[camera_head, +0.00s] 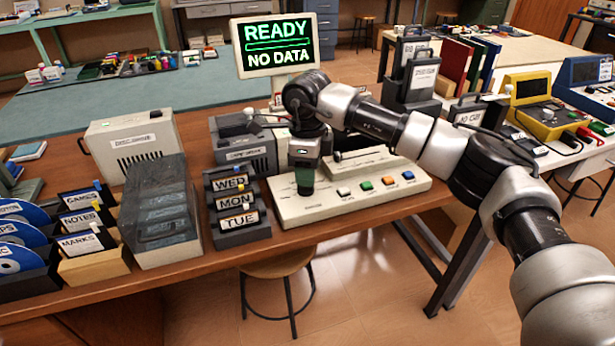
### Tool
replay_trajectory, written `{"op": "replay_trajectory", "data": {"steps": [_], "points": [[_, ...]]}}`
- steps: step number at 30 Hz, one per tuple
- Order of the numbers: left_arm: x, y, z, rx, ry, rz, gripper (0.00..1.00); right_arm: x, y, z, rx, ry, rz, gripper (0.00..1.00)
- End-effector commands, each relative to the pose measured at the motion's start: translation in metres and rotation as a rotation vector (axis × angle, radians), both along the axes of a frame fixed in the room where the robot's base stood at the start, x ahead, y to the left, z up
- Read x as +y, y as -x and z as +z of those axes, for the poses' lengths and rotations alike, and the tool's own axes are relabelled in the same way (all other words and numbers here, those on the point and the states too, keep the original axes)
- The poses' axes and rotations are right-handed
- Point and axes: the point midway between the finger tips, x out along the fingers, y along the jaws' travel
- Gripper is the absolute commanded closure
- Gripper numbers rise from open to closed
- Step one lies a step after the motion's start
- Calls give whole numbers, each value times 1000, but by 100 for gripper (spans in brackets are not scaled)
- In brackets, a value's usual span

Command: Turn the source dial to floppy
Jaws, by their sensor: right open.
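The cream control console (330,208) stands at the front edge of the wooden table. It has a row of small white, green, orange and blue buttons and a dark slot behind them. My right gripper (305,188) points straight down over the console's left part, its fingertips at or just above the panel. It is open, though the gap between the fingers is hard to see from here. The source dial is not visible; the gripper covers that part of the panel. A screen (275,45) behind reads "READY" and "NO DATA". My left gripper is not in view.
A dark rack of WED, MON and TUE disks (237,205) stands close left of the console. Further left are a clear-lidded box (160,212), disk holders (90,240) and a beige drive (133,140). A grey drive (245,145) sits behind the rack.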

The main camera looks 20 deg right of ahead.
Motion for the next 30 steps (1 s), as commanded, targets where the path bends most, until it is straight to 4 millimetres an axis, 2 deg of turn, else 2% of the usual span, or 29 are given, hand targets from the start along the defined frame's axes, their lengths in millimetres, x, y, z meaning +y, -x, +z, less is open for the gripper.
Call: {"op": "replay_trajectory", "data": {"steps": [1, 6, 12, 17, 26, 30], "points": [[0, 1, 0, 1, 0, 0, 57, 0, -1, 13, -5, -1, 0, 58], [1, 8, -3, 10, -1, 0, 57, 0, -1, 47, -4, 0, 0, 58], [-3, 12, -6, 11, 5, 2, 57, 0, -1, 75, -2, 0, 0, 58], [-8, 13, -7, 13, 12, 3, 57, 0, 0, 82, -1, 0, -1, 58], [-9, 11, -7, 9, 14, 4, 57, 0, 0, 82, -1, 0, 0, 58], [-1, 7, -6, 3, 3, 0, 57, 0, 0, 81, -1, 0, 0, 58]]}}
